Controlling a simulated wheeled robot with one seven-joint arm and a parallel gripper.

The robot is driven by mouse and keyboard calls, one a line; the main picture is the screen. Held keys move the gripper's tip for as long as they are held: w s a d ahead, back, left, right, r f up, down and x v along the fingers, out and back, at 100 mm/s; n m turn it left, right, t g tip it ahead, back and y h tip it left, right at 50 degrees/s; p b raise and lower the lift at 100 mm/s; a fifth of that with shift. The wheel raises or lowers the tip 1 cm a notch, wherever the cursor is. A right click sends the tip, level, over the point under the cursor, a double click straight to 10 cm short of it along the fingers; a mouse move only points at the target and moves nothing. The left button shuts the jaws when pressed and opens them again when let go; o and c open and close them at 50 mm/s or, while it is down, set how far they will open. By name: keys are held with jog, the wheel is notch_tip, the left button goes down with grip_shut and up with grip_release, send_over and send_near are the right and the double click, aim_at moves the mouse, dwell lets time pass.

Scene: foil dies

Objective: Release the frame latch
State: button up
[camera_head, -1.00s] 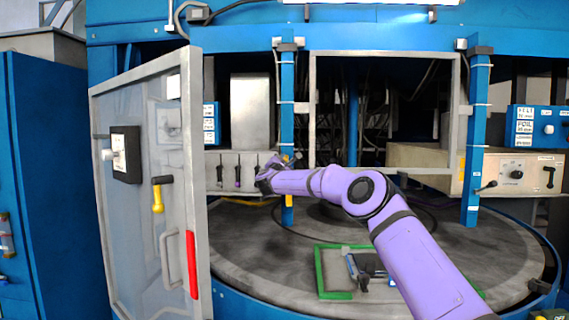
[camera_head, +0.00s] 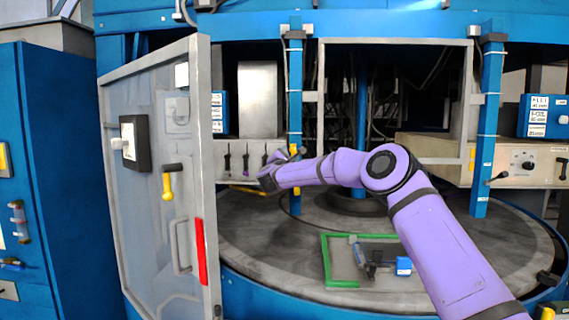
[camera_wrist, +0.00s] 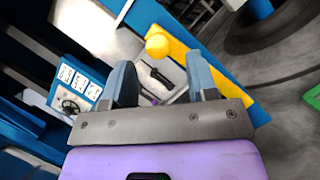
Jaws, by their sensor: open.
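My gripper (camera_head: 271,172) is in front of the grey panel, just left of a blue post (camera_head: 295,115). In the wrist view, my gripper (camera_wrist: 160,68) is open. A round yellow knob (camera_wrist: 158,45) and a black handle (camera_wrist: 154,76) on a pale grey part show between and beyond the fingers. A yellow bar (camera_wrist: 220,80) runs behind the right finger. I see no contact, and I cannot tell which part is the frame latch. A grey rectangular frame (camera_head: 322,90) stands between the blue posts.
A green-edged tray (camera_head: 327,262) with a blue block (camera_head: 403,266) lies on the round table (camera_head: 255,255). A control panel (camera_head: 535,166) is at right.

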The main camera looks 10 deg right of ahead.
jog(key=shift+v, duration=2.75)
